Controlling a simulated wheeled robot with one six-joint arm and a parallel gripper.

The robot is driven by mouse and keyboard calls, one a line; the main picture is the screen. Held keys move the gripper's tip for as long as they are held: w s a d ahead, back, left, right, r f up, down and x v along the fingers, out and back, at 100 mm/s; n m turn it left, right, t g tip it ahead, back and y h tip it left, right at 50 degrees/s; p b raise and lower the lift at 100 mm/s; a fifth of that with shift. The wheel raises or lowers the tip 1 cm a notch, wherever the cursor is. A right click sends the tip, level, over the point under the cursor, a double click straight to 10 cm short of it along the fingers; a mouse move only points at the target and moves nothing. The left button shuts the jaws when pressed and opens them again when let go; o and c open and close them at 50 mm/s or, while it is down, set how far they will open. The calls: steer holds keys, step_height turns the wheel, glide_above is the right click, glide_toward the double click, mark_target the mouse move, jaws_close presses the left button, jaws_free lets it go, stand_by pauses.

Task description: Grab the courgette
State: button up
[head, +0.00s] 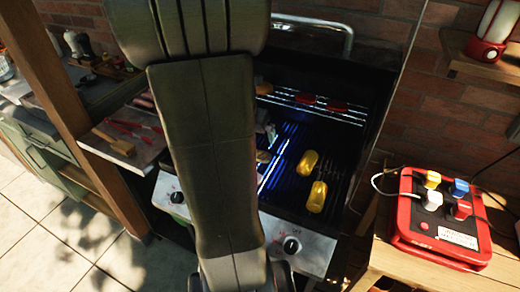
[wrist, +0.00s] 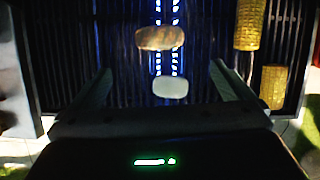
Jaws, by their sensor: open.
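No whole green courgette shows clearly. In the wrist view, a pale oval piece (wrist: 170,87) and a brownish oval piece (wrist: 158,38) lie on the dark grill grate; I cannot tell whether either is the courgette. My gripper (wrist: 160,70) is open, its fingers either side of the pale piece in the picture, with the brown piece just beyond the tips. Nothing is held. How high it is above the grate is unclear. In the head view my arm hides the gripper and much of the grill's left part.
Two yellow corn cobs (head: 309,163) lie on the grate's right side; they also show in the wrist view (wrist: 250,25). Red pieces (head: 335,107) sit on the raised back rack. A side shelf (head: 125,152) with tongs is left; a red box (head: 440,235) stands on a wooden table right.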

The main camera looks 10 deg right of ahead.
steer(key=b+x, duration=0.1)
steer(key=x, duration=0.5)
steer(key=b+x, duration=0.2)
steer(key=x, duration=0.5)
steer(key=shift+a+f, duration=0.15)
steer(key=shift+f, duration=0.2)
steer(key=shift+c, duration=0.4)
